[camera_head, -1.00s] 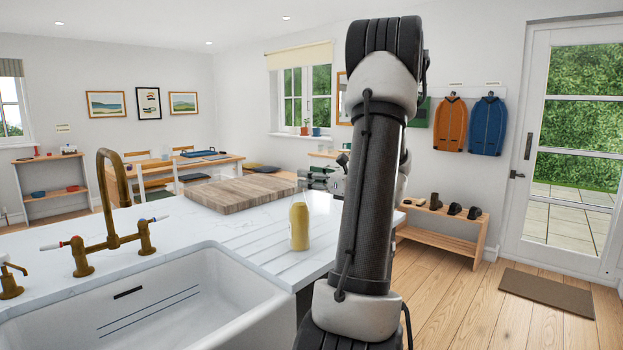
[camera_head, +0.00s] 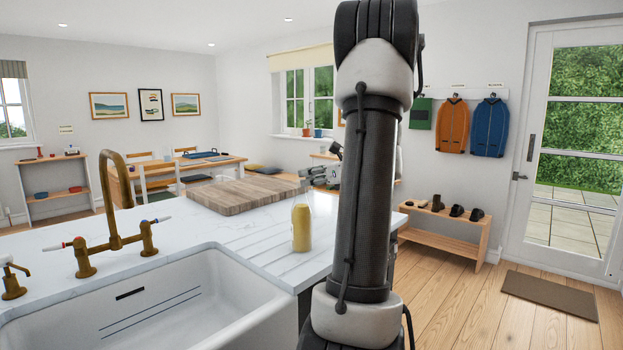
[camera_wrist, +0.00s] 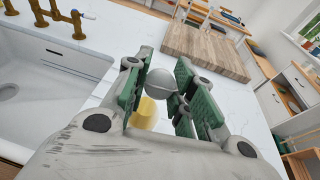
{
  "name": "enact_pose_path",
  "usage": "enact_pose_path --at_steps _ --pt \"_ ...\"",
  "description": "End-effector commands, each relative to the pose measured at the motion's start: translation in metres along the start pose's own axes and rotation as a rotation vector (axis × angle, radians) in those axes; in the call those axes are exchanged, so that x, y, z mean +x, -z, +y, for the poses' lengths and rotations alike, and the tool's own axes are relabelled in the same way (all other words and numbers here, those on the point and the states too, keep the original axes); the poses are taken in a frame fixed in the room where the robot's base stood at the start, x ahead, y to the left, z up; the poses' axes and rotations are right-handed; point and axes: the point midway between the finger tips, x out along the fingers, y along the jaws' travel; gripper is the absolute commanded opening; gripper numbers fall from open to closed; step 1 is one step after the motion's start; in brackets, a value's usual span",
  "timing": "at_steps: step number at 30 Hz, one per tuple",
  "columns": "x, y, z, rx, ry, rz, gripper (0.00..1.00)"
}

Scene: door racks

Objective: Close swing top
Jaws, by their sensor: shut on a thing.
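A bottle (camera_head: 301,229) with pale yellow contents and a clear upper part stands upright on the white worktop by the sink. In the wrist view the yellow of the bottle (camera_wrist: 146,113) shows below and partly behind my fingers. My gripper (camera_wrist: 164,66) has green-padded fingers on either side of a round grey piece, which looks like the swing top (camera_wrist: 162,74). The fingers are shut on it. In the head view my gripper (camera_head: 319,173) is above and slightly right of the bottle, partly behind my arm. The bottle's mouth and any wire are too small or hidden to make out.
A white sink (camera_head: 170,308) with a brass tap (camera_head: 117,205) lies left of the bottle. A wooden board (camera_head: 245,194) lies behind it on the worktop (camera_head: 205,224). The worktop around the bottle is otherwise clear. A shoe bench (camera_head: 450,232) stands at right.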

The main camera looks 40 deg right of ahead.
Motion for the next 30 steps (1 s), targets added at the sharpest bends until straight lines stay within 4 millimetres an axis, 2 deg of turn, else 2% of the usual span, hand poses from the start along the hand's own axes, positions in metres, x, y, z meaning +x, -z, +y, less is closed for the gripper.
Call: enact_pose_path --at_steps 1,4,13,16,20,30 --pt "0.0 -0.001 0.0 -0.001 0.0 -0.002 0.3" --pt "0.0 -0.001 0.0 -0.001 0.0 -0.002 0.47" --pt "-0.001 -0.001 0.0 0.0 0.0 -0.003 0.47" --pt "-0.007 -0.001 -0.001 -0.001 0.002 -0.003 0.47" --pt "-0.029 0.0 -0.001 0.0 0.005 -0.003 0.47" --pt "-0.101 -0.001 -0.001 0.0 0.004 -0.003 0.47"
